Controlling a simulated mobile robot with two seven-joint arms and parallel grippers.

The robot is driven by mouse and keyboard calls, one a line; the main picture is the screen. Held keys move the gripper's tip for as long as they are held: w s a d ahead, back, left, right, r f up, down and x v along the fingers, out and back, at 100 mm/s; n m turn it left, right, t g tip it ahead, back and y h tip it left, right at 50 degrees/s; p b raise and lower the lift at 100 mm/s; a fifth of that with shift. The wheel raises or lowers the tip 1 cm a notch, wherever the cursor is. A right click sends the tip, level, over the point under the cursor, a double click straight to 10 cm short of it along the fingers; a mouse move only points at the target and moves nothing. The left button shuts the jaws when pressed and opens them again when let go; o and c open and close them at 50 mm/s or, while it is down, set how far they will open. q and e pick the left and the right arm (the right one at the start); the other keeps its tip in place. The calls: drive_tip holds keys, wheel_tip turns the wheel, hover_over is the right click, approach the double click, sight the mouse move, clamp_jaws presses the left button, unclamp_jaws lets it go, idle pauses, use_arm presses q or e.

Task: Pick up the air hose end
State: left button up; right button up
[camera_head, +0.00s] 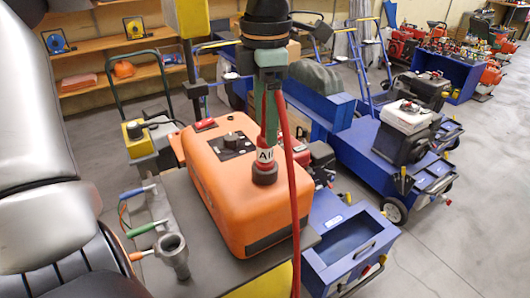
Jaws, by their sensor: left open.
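The air hose end (265,157) is a red fitting with a white tag reading "AI" and a dark collar below. It stands upright in front of, or on, the orange machine (215,185); I cannot tell whether they touch. The red hose (294,220) loops down on its right. My left gripper (271,122) points down from a black wrist at the top centre. Its grey-green fingers are open, just above the tag and close beside the hose. The far finger is partly hidden. My right gripper is out of view.
A grey fitting (172,250) and coloured handles lie left of the orange machine. A blue open bin (350,240) stands at its right. Blue wheeled carts (375,155) stand behind. Wooden shelves (95,45) line the back left. Open floor (460,230) shows at the right.

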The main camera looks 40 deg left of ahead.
sight(265, 156)
use_arm(q)
wheel_tip(265, 156, down, 5)
drive_tip(key=shift+s+f, duration=0.1)
drive_tip(key=shift+f, duration=0.1)
clamp_jaws()
idle(0.7)
